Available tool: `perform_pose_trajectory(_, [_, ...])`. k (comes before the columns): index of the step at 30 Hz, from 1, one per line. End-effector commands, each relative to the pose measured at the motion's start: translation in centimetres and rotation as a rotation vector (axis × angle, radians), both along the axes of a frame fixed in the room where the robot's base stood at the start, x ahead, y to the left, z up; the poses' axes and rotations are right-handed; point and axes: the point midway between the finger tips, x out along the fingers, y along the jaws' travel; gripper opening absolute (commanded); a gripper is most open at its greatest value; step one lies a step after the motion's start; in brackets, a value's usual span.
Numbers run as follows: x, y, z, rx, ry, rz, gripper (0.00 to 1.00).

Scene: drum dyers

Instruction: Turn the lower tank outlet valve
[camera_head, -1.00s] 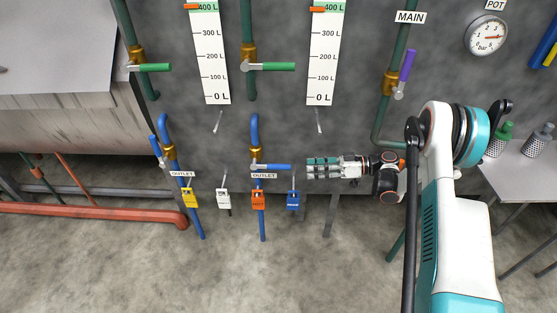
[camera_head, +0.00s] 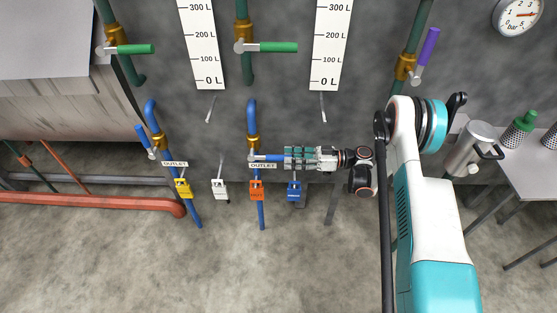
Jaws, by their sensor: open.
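Two blue outlet pipes come down the wall, each with a brass valve and an "OUTLET" label. The right outlet valve's blue handle (camera_head: 268,157) lies level, pointing right from its pivot. The left outlet valve's blue handle (camera_head: 143,138) points up and to the left. My gripper (camera_head: 287,157) is open at the outer end of the right handle. Its fingers overlap the handle's tip and hide it. I cannot tell whether they touch it.
Yellow (camera_head: 183,188), white (camera_head: 220,190), orange (camera_head: 256,190) and blue (camera_head: 294,191) padlocks hang just below the valves. Green-handled valves (camera_head: 272,47) and level gauges (camera_head: 331,45) are above. A table (camera_head: 515,165) with a kettle (camera_head: 470,150) stands at right.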

Motion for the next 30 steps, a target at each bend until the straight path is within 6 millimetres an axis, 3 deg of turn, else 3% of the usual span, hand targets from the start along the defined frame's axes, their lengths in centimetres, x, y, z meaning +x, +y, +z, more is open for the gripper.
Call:
perform_pose_trajectory(3, [0.0,2.2,-0.2,0.000,0.000,0.002,0.40])
perform_pose_trajectory(9, [0.2,4.3,-0.1,0.000,0.000,0.000,0.40])
perform_pose_trajectory(21, [0.2,4.9,0.0,0.000,0.000,0.000,0.40])
perform_pose_trajectory(26, [0.2,4.9,0.0,0.000,0.000,0.000,0.04])
perform_pose_trajectory(27, [0.2,4.9,0.0,0.000,0.000,0.000,0.00])
perform_pose_trajectory(30, [0.2,4.9,0.0,0.000,0.000,0.000,0.00])
